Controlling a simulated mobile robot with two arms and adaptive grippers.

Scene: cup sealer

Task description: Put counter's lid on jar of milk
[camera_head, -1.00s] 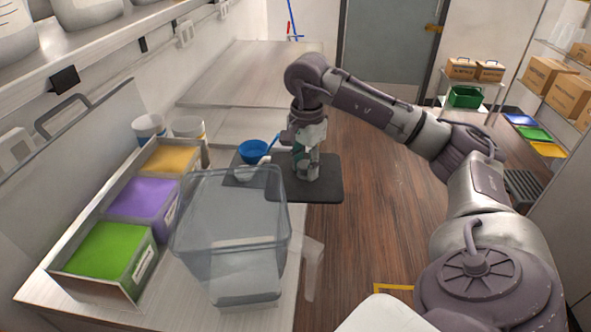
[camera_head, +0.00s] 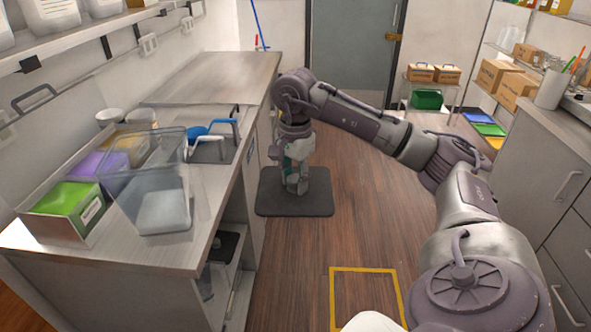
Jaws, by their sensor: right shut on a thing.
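The fingertips are small and partly hidden, so the exact grip point is unclear. I cannot pick out a jar of milk for certain. A large clear, open container (camera_head: 118,190) stands on the counter and looks empty. My left gripper is not in view.
Open floor (camera_head: 300,255) lies right of the counter.

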